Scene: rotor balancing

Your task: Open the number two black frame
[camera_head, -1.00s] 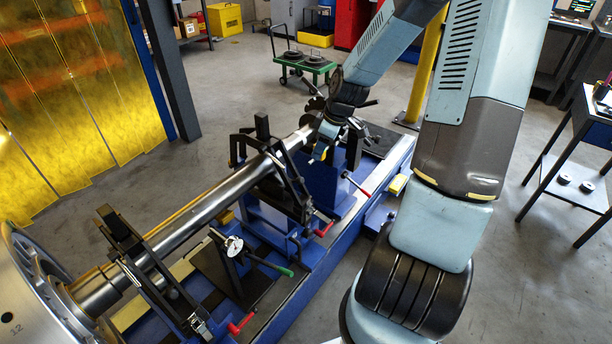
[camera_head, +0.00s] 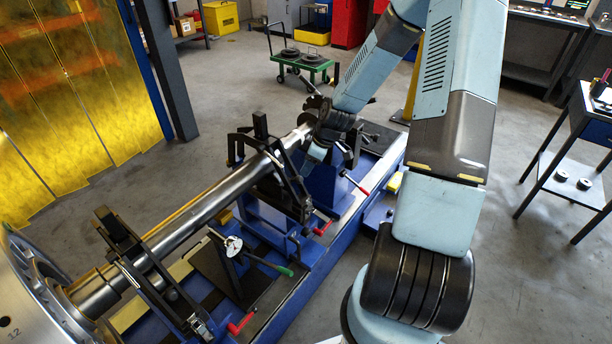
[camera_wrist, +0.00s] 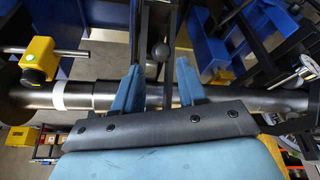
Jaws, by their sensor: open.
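Two black frames stand around the steel shaft (camera_head: 200,208). One is in the middle (camera_head: 288,187), the other nearer at lower left (camera_head: 150,275). I can read no number on either. My gripper (camera_head: 316,156) is low at the far end of the shaft, just right of the middle frame. In the wrist view my gripper (camera_wrist: 159,68) is open. Its two blue fingers are spread over the shaft, with a dark upright bar and round knob (camera_wrist: 160,50) showing between them. I cannot tell whether the fingers touch anything.
The blue machine bed (camera_head: 290,305) carries the frames. Red-tipped handles (camera_head: 323,229) and a dial gauge (camera_head: 233,245) stick out on its near side. A large grey disc (camera_head: 30,310) is at lower left. Open floor lies right of the bed.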

